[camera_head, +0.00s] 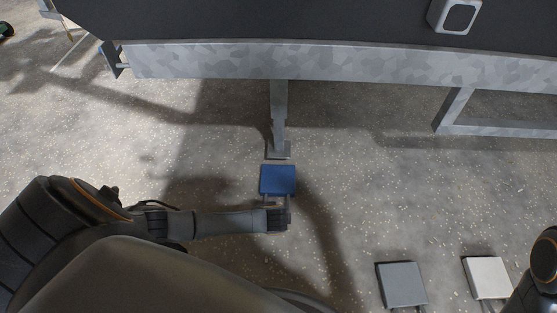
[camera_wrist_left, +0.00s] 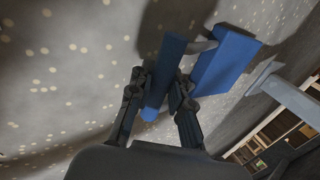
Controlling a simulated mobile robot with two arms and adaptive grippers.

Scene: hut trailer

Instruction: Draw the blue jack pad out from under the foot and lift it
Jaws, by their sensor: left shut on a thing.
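The blue jack pad (camera_head: 278,179) is clear of the grey foot (camera_head: 279,151) of the trailer leg, just on the near side of it. My left gripper (camera_head: 277,213) is at the pad's near side. In the left wrist view the blue pad (camera_wrist_left: 228,62) has a blue grip bar (camera_wrist_left: 169,62) joined to it by a grey link. The fingers of my left gripper (camera_wrist_left: 160,88) are on both sides of this bar and shut on it. I cannot tell whether the pad touches the ground. My right gripper is out of view.
The trailer's grey frame beam (camera_head: 300,62) runs across above the foot. A grey pad (camera_head: 401,284) and a white pad (camera_head: 487,276) lie on the ground at the lower right. A frame bracket (camera_head: 452,108) stands right of the leg. The speckled ground between is clear.

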